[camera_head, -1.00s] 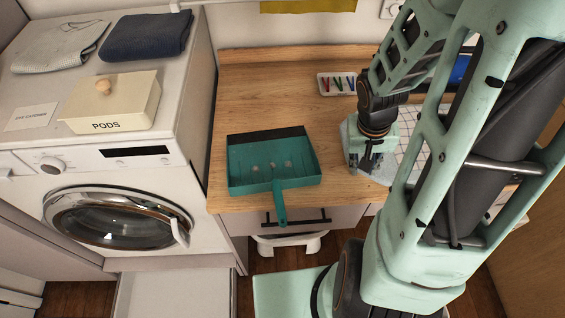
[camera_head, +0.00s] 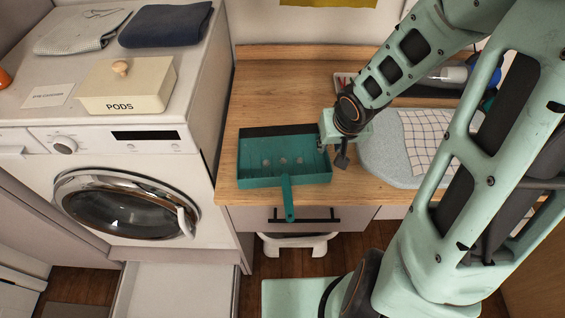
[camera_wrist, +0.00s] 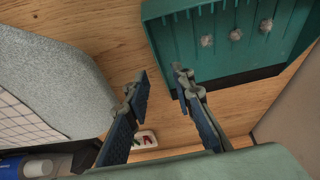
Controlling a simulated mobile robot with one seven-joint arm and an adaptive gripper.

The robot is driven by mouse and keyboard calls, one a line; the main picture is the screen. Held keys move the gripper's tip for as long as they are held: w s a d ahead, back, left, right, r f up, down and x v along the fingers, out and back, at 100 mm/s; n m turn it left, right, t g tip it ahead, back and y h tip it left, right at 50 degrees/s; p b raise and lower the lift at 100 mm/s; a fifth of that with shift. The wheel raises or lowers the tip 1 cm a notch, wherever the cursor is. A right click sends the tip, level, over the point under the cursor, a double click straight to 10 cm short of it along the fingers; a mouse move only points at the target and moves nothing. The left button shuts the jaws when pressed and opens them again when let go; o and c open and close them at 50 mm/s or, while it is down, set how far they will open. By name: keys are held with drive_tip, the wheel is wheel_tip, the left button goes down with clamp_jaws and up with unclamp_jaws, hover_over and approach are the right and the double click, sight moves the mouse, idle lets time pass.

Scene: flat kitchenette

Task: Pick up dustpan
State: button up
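The teal dustpan (camera_head: 257,174) lies on the wooden counter, its handle (camera_head: 288,198) sticking out over the front edge. Several small grey clumps lie in it. My gripper (camera_head: 338,158) is at the dustpan's right side. In the wrist view my gripper (camera_wrist: 160,84) is open with nothing between its fingers. The dustpan (camera_wrist: 200,45) shows there at the upper right, close to one finger; I cannot tell whether they touch. The handle is out of the wrist view.
A grey ironing-pad-like board (camera_head: 385,173) with a checked cloth (camera_head: 428,140) lies right of my gripper. A dark tray (camera_head: 420,90) stands behind it. The washing machine (camera_head: 120,205), bearing a PODS box (camera_head: 125,90), is at the left. Counter behind the dustpan is clear.

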drive_tip(key=shift+b+x, duration=1.85)
drive_tip(key=shift+x, duration=1)
drive_tip(key=shift+w, duration=0.1)
clamp_jaws()
